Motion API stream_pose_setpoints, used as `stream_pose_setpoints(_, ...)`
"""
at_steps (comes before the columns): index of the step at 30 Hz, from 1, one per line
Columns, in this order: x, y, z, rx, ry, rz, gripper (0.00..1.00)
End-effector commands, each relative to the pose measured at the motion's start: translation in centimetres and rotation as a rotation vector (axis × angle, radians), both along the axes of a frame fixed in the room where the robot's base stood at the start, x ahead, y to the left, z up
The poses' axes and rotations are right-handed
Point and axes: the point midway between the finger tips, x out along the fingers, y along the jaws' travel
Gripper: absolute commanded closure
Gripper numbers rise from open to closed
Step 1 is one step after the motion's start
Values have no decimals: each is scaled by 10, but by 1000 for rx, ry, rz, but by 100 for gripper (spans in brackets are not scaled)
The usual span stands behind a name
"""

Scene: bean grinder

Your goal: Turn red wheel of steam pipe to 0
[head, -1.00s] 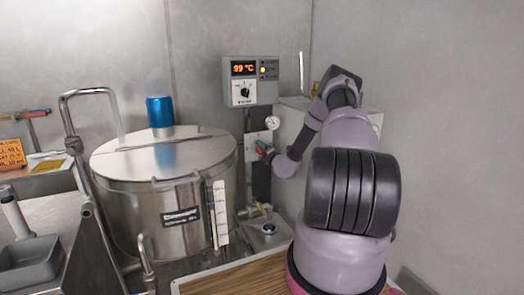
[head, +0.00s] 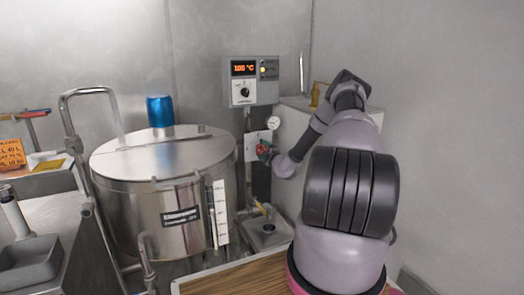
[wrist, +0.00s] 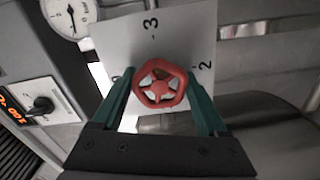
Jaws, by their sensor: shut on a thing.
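The red wheel (wrist: 160,66) is a small spoked handwheel in front of a white number plate (wrist: 120,40) in the wrist view. My gripper (wrist: 160,84) has its green fingers on both sides of the wheel and is shut on it. The plate shows marks 3 and 2; another mark at the left is partly hidden by a finger. I cannot tell which mark the wheel points to. In the head view the wheel (head: 263,150) shows small at the end of my arm, beside the white plate (head: 251,147).
A round gauge (head: 274,123) sits above the wheel. A control box (head: 250,80) on the wall reads 100 °C. A large lidded steel kettle (head: 165,160) stands left of my arm. A small sink (head: 266,236) lies below, and a wall stands close on the right.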

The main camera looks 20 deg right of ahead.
Motion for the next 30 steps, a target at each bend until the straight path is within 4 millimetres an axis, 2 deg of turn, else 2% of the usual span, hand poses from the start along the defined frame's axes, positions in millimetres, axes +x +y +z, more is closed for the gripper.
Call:
stream_pose_setpoints(14, -1, -2, -1, 16, 3, -4, 80)
stream_pose_setpoints(15, -1, -2, -1, 16, 3, -4, 16)
stream_pose_setpoints(16, -1, -2, -1, 16, 3, -4, 5)
stream_pose_setpoints(17, -1, -2, -1, 15, 3, -4, 0)
stream_pose_setpoints(25, -3, -1, -1, 14, 2, -2, 0)
stream_pose_setpoints(30, -24, -2, -1, 15, 4, -1, 0)
